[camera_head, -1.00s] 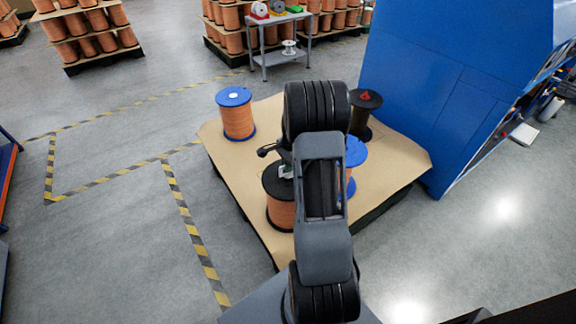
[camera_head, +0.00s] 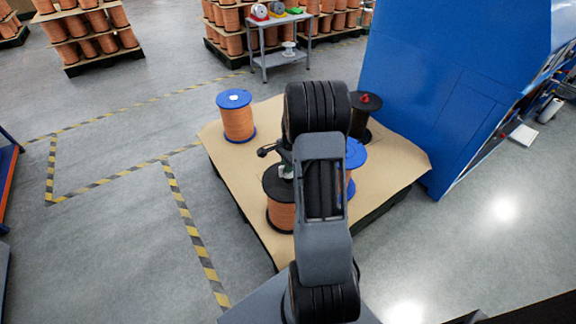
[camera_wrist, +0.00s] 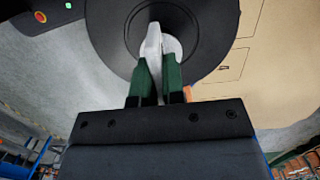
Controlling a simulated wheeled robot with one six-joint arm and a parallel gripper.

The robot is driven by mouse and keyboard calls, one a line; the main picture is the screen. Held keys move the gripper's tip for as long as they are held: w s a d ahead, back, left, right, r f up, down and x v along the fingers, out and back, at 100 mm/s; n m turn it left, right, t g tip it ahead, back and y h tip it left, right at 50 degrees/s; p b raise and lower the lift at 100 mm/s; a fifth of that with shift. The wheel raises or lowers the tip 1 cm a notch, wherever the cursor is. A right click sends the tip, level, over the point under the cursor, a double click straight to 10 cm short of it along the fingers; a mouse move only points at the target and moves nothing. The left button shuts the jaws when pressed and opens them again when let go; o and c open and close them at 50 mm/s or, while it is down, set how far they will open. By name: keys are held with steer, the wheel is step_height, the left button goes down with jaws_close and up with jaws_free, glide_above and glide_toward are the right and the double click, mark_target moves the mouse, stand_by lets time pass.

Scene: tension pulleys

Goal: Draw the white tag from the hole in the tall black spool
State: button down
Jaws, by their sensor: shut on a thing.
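The white tag (camera_wrist: 153,48) stands between the green fingers of my gripper (camera_wrist: 157,78) in the wrist view. My gripper is shut on it. The tag's far end overlaps the centre hole of the black spool's top flange (camera_wrist: 109,30); I cannot tell how deep it sits. In the head view this spool has a black top and orange winding (camera_head: 281,216) and stands near the front of the pallet. My gripper (camera_head: 285,168) is over its top there, partly hidden by my arm, with a bit of white showing.
A blue-topped spool (camera_head: 236,117) stands at the back left of the cardboard-covered pallet (camera_head: 390,165). Another blue spool (camera_head: 355,153) is partly behind my arm. A black spool with a red piece on top (camera_head: 366,103) is at the back right. A large blue machine (camera_head: 440,90) stands to the right.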

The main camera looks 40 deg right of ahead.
steer(key=shift+r+p, duration=1.55)
steer(key=shift+r, duration=0.45)
steer(key=shift+f, duration=0.1)
